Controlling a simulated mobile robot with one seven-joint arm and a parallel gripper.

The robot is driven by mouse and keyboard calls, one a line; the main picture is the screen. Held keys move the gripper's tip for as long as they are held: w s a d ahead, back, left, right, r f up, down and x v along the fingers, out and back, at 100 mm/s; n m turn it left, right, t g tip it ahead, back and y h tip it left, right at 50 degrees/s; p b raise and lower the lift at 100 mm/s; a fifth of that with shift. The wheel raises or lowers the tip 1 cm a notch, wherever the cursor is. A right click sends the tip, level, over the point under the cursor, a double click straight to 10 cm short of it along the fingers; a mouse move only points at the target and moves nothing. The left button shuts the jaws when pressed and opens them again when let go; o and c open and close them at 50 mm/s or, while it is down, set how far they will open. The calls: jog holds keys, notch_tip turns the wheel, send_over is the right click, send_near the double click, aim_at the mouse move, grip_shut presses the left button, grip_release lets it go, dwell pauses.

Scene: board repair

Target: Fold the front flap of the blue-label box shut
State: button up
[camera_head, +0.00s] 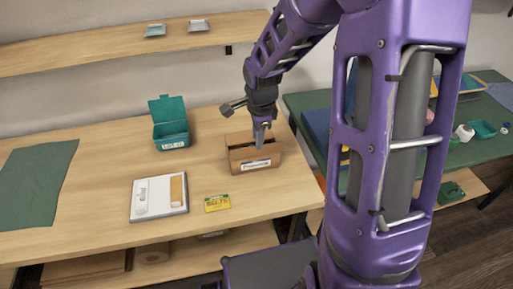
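A brown cardboard box (241,161) stands near the right end of the wooden table. Its front face carries a small label (256,164) that looks white with dark blue print. The box top appears at least partly open, with a darker gap along it. I cannot make out the front flap clearly. My gripper (261,142) points down at the box, its tips at or just above the top near the middle. It hides part of the box behind it. Contact with the box and the finger gap are too small to tell.
A teal lidded bin (171,143) stands left of the box. A white tray (143,215) and yellow card (217,203) lie in front. A green cloth (37,185) covers the left. A green-topped table (300,105) with several items stands right, partly behind my arm. A shelf (100,52) runs above.

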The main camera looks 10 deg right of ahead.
aim_at(256, 151)
jog(key=f, duration=0.2)
jog(key=w+f, duration=0.1)
jog(key=f, duration=0.2)
jog(key=shift+b, duration=0.3)
grip_shut()
dwell(1.1)
